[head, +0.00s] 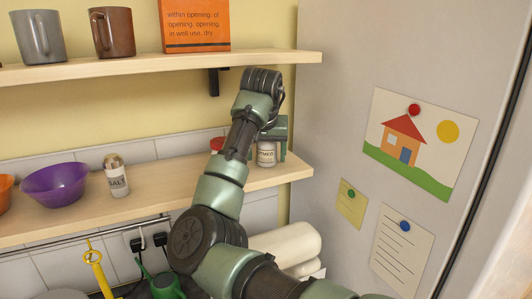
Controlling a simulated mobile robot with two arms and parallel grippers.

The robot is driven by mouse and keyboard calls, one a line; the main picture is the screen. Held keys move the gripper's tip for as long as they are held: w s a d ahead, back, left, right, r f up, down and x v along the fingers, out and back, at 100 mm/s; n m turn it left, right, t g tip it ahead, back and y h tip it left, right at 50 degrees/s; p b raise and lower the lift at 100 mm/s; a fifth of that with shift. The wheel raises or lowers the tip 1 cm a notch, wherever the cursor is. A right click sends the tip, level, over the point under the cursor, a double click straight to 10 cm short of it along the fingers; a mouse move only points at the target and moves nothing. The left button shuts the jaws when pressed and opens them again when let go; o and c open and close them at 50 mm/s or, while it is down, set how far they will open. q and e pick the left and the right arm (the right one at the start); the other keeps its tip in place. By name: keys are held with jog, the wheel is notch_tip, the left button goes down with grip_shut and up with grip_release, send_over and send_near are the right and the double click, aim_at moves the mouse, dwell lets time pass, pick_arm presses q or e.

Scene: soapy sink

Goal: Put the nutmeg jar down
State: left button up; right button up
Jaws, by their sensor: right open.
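The nutmeg jar (266,153), white with a dark-lettered label, stands upright at the right end of the lower shelf (150,195). Its top is hidden behind my gripper. My right gripper (271,138) is at the jar, with its jaws open. One green finger shows to the right of the jar; the other is mostly hidden by my arm. I cannot tell whether a finger touches the jar. My left gripper is not in view.
A salt jar (117,176), a purple bowl (56,184) and an orange bowl (6,192) stand further left on the lower shelf. A red thing (216,144) is partly behind my arm. The upper shelf (130,67) holds mugs and an orange box. A fridge side (345,60) bounds the right.

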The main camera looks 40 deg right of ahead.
jog(key=shift+w+d, duration=0.15)
jog(key=shift+w, duration=0.05)
jog(key=shift+r, duration=0.1)
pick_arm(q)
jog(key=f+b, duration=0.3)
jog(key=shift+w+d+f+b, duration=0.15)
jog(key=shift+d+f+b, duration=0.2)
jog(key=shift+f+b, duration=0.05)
pick_arm(e)
jog(key=v, duration=1.2)
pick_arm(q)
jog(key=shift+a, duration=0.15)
pick_arm(e)
jog(key=shift+f, duration=0.2)
